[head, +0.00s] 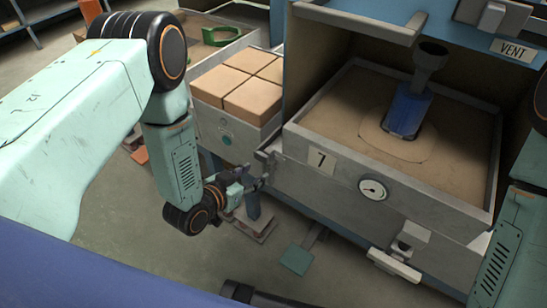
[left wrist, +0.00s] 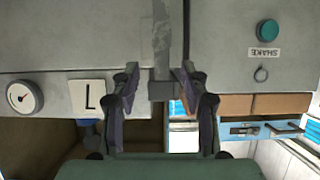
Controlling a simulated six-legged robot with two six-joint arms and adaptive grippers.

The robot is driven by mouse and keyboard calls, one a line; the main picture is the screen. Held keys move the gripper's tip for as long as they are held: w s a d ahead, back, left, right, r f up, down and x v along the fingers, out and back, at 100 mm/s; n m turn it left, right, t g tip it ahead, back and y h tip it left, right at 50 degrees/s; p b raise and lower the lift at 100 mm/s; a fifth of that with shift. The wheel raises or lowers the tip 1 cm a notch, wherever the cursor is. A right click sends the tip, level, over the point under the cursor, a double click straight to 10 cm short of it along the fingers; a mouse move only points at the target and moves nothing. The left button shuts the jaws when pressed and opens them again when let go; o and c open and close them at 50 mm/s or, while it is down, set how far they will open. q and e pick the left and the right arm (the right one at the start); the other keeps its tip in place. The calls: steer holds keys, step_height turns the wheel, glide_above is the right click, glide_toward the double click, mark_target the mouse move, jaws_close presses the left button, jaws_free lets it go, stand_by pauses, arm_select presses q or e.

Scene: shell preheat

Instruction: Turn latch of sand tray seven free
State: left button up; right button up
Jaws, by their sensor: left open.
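Sand tray seven (head: 330,185) is a grey box with a "7" plate and a round gauge on its front. It is filled with sand, and a blue shell (head: 408,112) with a dark cup stands in it. The grey latch (head: 268,158) is at the tray's left front corner. In the left wrist view, the picture is upside down and the latch (left wrist: 162,88) is a grey bar ending in a block. My left gripper (head: 258,183) is open, its fingers (left wrist: 158,95) on either side of the block; I cannot tell if they touch it. My right gripper is out of view.
A box of tan blocks (head: 240,88) stands left of the tray, with a green button on its front. A handle (head: 395,265) juts from the tray's lower front. A "VENT" plate (head: 513,50) is at upper right. A green plate (head: 296,258) lies on the floor below.

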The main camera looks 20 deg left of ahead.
mark_target(271, 166)
arm_select(q)
steer(key=b+x, duration=0.1)
steer(key=x, duration=0.2)
steer(key=b+x, duration=0.1)
steer(key=x, duration=0.3)
steer(key=shift+w+r, duration=0.15)
steer(key=shift+w, duration=0.1)
steer(key=shift+c, duration=1.4)
jaws_close()
